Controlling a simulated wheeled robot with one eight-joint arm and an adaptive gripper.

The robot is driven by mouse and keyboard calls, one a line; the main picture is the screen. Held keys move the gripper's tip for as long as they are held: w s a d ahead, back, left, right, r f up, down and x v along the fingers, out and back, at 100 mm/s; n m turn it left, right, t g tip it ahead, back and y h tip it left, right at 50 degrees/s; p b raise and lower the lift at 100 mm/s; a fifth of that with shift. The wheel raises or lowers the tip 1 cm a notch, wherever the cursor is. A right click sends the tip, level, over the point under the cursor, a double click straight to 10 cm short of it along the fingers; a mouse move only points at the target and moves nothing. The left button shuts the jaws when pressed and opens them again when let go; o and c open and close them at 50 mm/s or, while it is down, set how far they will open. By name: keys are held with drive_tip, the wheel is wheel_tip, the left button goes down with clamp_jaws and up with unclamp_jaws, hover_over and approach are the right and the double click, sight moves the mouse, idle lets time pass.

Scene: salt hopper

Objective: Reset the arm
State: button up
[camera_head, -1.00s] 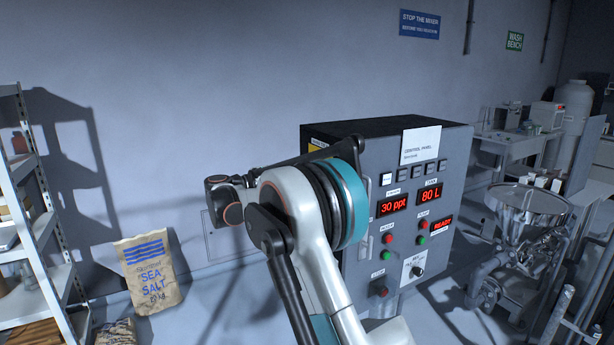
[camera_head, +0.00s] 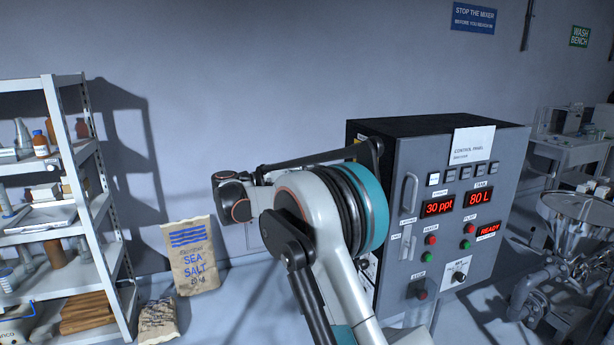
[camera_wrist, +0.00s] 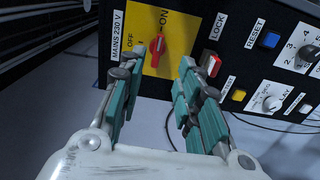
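My arm is folded in front of the control panel (camera_head: 455,235) in the head view. My gripper shows in the wrist view (camera_wrist: 158,75), with its two teal-padded fingers apart and nothing between them. Beyond the fingertips is a panel face with a red rotary switch (camera_wrist: 157,45) on a yellow plate marked ON and OFF. Its handle points roughly up toward ON. The fingers look apart from the switch, though the exact distance cannot be told. In the head view the fingers cannot be made out.
A metal shelf (camera_head: 62,237) with bottles and trays stands at the left. A sea salt bag (camera_head: 193,262) leans on the wall, with a smaller sack (camera_head: 158,318) beside it. A steel hopper (camera_head: 575,225) stands at the right. In the wrist view, a blue RESET button (camera_wrist: 269,40) is right of the switch.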

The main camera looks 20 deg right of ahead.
drive_tip(key=s+d+f+n+t+y+b, duration=0.1)
drive_tip(key=s+f+y+b, duration=0.2)
drive_tip(key=s, duration=0.6)
drive_tip(key=s+d+f+n+t+y+b, duration=0.1)
drive_tip(key=s+d+f+t+y, duration=0.1)
drive_tip(key=s+y, duration=0.55)
drive_tip(key=s+a+f+t+y+b, duration=0.1)
drive_tip(key=s+a+f, duration=0.3)
drive_tip(key=s, duration=0.4)
drive_tip(key=s+a+f+m+t+y+b, duration=0.1)
drive_tip(key=s+a+f+y+b, duration=0.1)
drive_tip(key=s+a+f+y, duration=0.2)
drive_tip(key=s+a+f+m+t+y+b, duration=0.1)
drive_tip(key=s+a+f, duration=0.3)
drive_tip(key=s+f, duration=0.5)
drive_tip(key=s+y, duration=0.1)
drive_tip(key=s, duration=0.3)
drive_tip(key=shift+s+a+t+b, duration=0.25)
drive_tip(key=shift+a+t+b, duration=0.05)
drive_tip(key=shift+a+b, duration=0.1)
drive_tip(key=shift+f+y, duration=0.1)
drive_tip(key=shift+y, duration=0.15)
